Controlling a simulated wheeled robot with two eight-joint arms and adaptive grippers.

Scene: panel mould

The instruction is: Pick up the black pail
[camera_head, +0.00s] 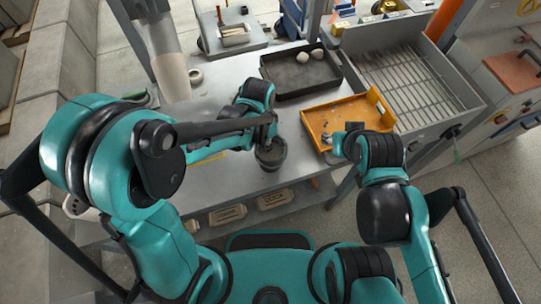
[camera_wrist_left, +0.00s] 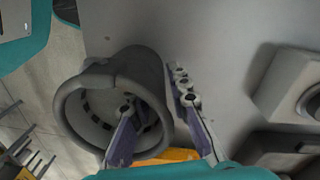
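The black pail (camera_head: 271,158) stands on the grey table near its front edge, partly hidden by my left gripper (camera_head: 267,125) above it. In the left wrist view the pail (camera_wrist_left: 88,88) shows its round open mouth. One finger of my left gripper (camera_wrist_left: 155,95) is inside the mouth and the other is outside. The pail's wall lies between them, with a visible gap to the outer finger. My right gripper (camera_head: 346,136) is over the near left part of the orange tray; its fingers are too small to read.
The orange tray (camera_head: 376,95) lies right of the pail, holding small parts. A black tray (camera_head: 282,95) with white round pieces sits behind. A grated metal bench (camera_head: 410,85) stands at the right. A grey cylinder (camera_head: 172,78) stands at the back left.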

